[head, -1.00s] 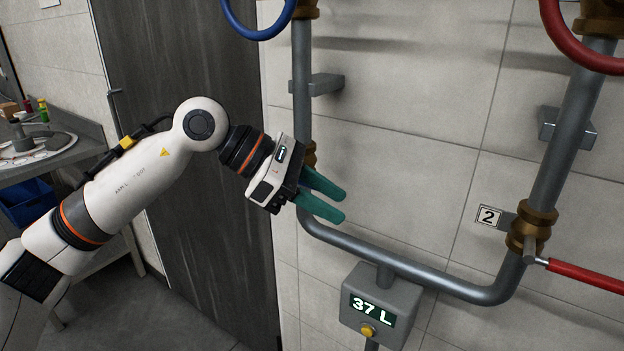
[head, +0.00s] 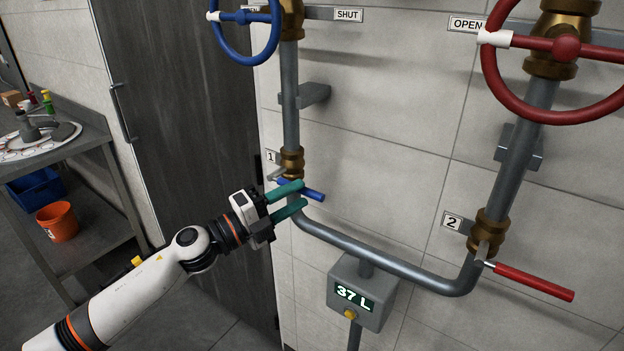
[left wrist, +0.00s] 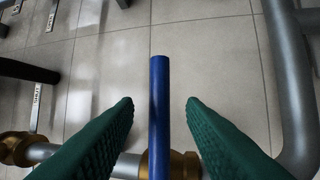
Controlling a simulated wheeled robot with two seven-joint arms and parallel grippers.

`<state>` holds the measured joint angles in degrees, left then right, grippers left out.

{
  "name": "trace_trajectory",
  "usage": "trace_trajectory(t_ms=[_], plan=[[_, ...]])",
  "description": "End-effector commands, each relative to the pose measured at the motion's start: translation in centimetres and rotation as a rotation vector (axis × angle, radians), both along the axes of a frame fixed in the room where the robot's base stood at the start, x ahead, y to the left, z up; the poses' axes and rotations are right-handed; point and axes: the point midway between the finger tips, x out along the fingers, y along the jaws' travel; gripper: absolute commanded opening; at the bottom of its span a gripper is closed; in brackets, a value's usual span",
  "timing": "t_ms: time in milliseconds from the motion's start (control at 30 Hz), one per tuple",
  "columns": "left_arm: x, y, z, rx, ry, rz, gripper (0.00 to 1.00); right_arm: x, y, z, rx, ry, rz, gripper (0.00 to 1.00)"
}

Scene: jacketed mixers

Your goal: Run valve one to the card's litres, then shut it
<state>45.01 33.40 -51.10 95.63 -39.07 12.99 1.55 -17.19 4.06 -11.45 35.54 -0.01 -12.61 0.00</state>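Valve one is a brass fitting (head: 291,162) on the left pipe, beside a "1" tag (head: 270,156). Its blue lever (head: 314,195) sticks out to the right, across the upright pipe. My left gripper (head: 304,194) is open at the lever, its green fingers partly covering it. In the left wrist view the lever (left wrist: 159,105) stands between the fingers, with a gap on each side. The meter (head: 355,298) reads 37 L and has a yellow button (head: 349,314). I see no card with litres. My right gripper is not in view.
Valve two (head: 487,232) has a red lever (head: 535,283) pointing right. A blue wheel (head: 243,18) and a red wheel (head: 564,47) are above, near "SHUT" (head: 347,15) and "OPEN" (head: 466,24) labels. A bench (head: 95,165) with an orange bucket (head: 57,222) stands left.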

Motion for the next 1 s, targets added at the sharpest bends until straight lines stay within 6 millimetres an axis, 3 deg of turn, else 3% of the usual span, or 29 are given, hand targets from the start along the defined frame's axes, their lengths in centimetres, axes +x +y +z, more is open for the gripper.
trace_trajectory(t_ms=[100, 300, 667, 900, 1000], plan=[[1.1, -1.9, 0.7, -0.001, -0.001, -0.001, 0.37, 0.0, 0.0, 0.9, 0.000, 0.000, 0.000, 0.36], [2.2, -3.7, 0.9, 0.002, 0.000, -0.001, 0.37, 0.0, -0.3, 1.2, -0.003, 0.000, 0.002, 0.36], [2.4, -4.1, 0.8, 0.003, -0.002, 0.000, 0.37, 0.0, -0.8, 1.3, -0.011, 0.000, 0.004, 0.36], [2.4, -4.1, 0.8, 0.003, -0.002, 0.000, 0.00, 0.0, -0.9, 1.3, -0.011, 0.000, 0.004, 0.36], [2.4, -4.1, 0.8, 0.003, -0.002, 0.000, 0.00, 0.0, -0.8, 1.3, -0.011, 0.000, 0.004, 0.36]])
